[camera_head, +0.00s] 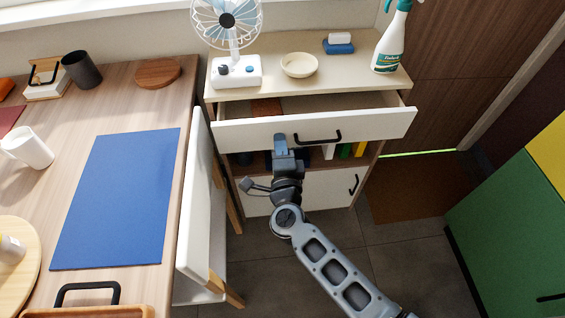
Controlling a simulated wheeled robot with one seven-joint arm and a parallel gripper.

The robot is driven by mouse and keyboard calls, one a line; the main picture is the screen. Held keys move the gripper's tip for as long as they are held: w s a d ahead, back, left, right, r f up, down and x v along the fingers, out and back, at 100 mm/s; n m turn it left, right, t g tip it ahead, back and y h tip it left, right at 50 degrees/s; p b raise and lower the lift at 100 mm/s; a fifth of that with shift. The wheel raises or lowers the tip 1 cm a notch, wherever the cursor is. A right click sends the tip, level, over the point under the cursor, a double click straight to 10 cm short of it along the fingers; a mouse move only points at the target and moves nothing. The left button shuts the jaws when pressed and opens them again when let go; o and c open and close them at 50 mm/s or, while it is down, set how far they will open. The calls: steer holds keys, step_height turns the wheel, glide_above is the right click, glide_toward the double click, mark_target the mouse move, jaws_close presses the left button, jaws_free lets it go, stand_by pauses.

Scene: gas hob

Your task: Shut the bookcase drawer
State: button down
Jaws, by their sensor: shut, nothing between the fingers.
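The bookcase drawer (375,124) has a white front with a black handle (318,138). It stands pulled out from under the cream bookcase top (300,82), with part of its inside showing. My gripper (280,138) is shut and empty. Its tip is at the drawer front's lower middle, left of the handle. I cannot tell whether it touches the front. My arm reaches up from the lower right.
A fan (236,70), bowl (299,65) and spray bottle (391,42) stand on the bookcase top. A white chair (195,200) and wooden table (115,110) are close on the left. A green cabinet (515,225) stands right.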

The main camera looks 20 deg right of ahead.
steer(key=b+x, duration=0.1)
steer(key=x, duration=0.7)
steer(key=shift+w+b, duration=0.1)
steer(key=shift+b, duration=0.25)
steer(key=shift+w+d+r, duration=0.1)
steer(key=shift+w+r, duration=0.05)
steer(key=shift+w, duration=0.1)
steer(key=shift+d, duration=0.1)
